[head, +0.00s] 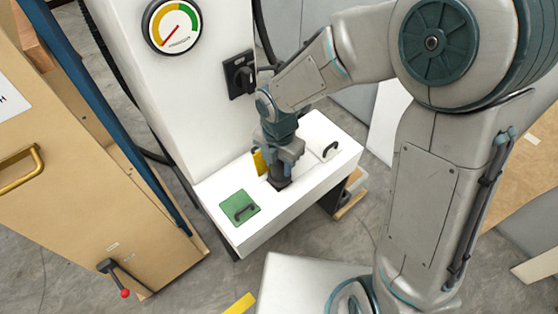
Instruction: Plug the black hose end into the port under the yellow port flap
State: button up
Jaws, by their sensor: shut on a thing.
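My gripper (287,160) points down over the top of the white box, just right of the yellow port flap (259,162). It is shut on a dark piece (279,184) that looks like the black hose end. That piece reaches down to the box top. The yellow flap stands raised. The port is hidden by my gripper and the piece, so I cannot tell how deep the piece sits.
A green flap (239,208) with a black handle lies closed at the box's left. A white flap (324,148) with a handle is at the right. A wooden door (75,190) is at left.

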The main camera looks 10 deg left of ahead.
jog(key=shift+f, duration=0.15)
jog(key=shift+f+b, duration=0.6)
jog(key=shift+f, duration=0.15)
jog(key=o, duration=1)
jog(key=shift+c, duration=0.2)
notch_tip(320, 180, up, 14)
jog(key=shift+p, duration=0.3)
